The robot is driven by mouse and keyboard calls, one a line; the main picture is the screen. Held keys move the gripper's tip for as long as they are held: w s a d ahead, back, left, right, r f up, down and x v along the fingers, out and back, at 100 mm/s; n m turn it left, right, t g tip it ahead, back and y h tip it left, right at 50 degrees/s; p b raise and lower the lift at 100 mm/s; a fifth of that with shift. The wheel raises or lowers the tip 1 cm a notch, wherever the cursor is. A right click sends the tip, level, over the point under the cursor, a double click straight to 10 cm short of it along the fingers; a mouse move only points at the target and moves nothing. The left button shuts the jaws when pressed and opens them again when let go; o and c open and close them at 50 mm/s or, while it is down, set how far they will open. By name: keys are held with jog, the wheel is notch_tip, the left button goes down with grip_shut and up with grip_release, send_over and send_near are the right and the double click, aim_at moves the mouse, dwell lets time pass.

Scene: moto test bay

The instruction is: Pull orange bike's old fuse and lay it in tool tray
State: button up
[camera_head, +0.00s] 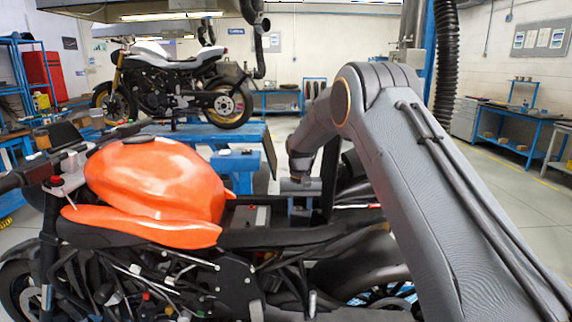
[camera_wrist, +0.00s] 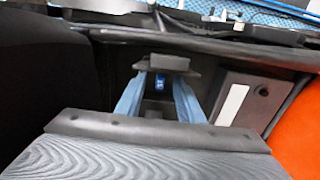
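The orange bike (camera_head: 160,180) stands in front, with an open bay behind its tank. My gripper (camera_head: 300,198) reaches down into this bay, partly hidden by my arm. In the wrist view my gripper (camera_wrist: 162,78) has two blue fingers standing apart. A small blue fuse (camera_wrist: 160,83) shows in the gap between them, by a dark fuse holder (camera_wrist: 165,63). I see space on both sides of the fuse, though contact is hard to judge. A small blue-topped stand (camera_head: 238,160) is behind the bike; I cannot tell if it is the tool tray.
A black box with a white label (camera_wrist: 232,105) sits right of the fingers in the wrist view. A second, white-and-black bike (camera_head: 170,80) stands on a blue lift (camera_head: 200,132) behind. Blue workbenches (camera_head: 515,135) are at the right, with clear floor before them.

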dwell(0.4)
grip_shut()
jog(key=shift+r, duration=0.1)
jog(key=shift+r+p, duration=0.85)
jog(key=shift+r, duration=2.05)
